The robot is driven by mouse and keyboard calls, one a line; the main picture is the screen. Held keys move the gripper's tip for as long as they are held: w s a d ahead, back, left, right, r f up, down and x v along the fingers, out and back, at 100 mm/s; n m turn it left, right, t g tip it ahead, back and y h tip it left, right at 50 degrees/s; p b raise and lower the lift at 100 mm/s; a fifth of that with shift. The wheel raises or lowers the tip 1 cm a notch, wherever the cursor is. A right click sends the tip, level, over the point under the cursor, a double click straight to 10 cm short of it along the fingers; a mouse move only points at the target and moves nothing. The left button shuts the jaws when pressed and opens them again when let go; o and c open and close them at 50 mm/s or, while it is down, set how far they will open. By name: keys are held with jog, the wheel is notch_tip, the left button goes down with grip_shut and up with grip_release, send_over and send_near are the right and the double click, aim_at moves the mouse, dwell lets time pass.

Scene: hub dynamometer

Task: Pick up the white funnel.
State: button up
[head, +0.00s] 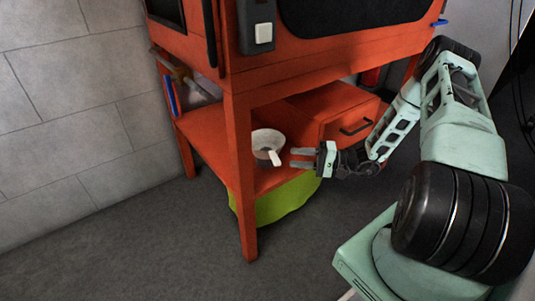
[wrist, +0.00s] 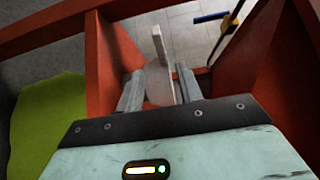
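The white funnel (head: 266,139) sits on the red lower shelf (head: 207,128), its pale narrow part pointing toward the front right. My gripper (head: 291,158) is just right of the funnel, level with the shelf, its two grey fingers pointing left at it. In the wrist view, my gripper (wrist: 159,72) is open, with a clear gap between the fingers. The funnel (wrist: 158,86) shows in that gap, its thin white part standing up. In the head view the fingertips look slightly short of the funnel; I cannot tell whether they touch it. Part of the funnel's far side is hidden.
A red front post (head: 241,175) stands just left of the funnel. A red drawer box (head: 345,118) with a black handle is behind my gripper. A lime-green object (head: 280,203) is below the shelf. Blue and yellow tools (head: 172,95) are at the shelf's left end.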

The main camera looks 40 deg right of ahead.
aim_at(276, 154)
jog(key=shift+w+d+b+x, duration=0.15)
jog(key=shift+b+x, duration=0.6)
jog(key=shift+x, duration=1.4)
jog(key=shift+w+d+b+x, duration=0.15)
jog(key=shift+b+x, duration=0.55)
jog(key=shift+x, duration=1.4)
jog(key=shift+r, duration=0.15)
grip_shut()
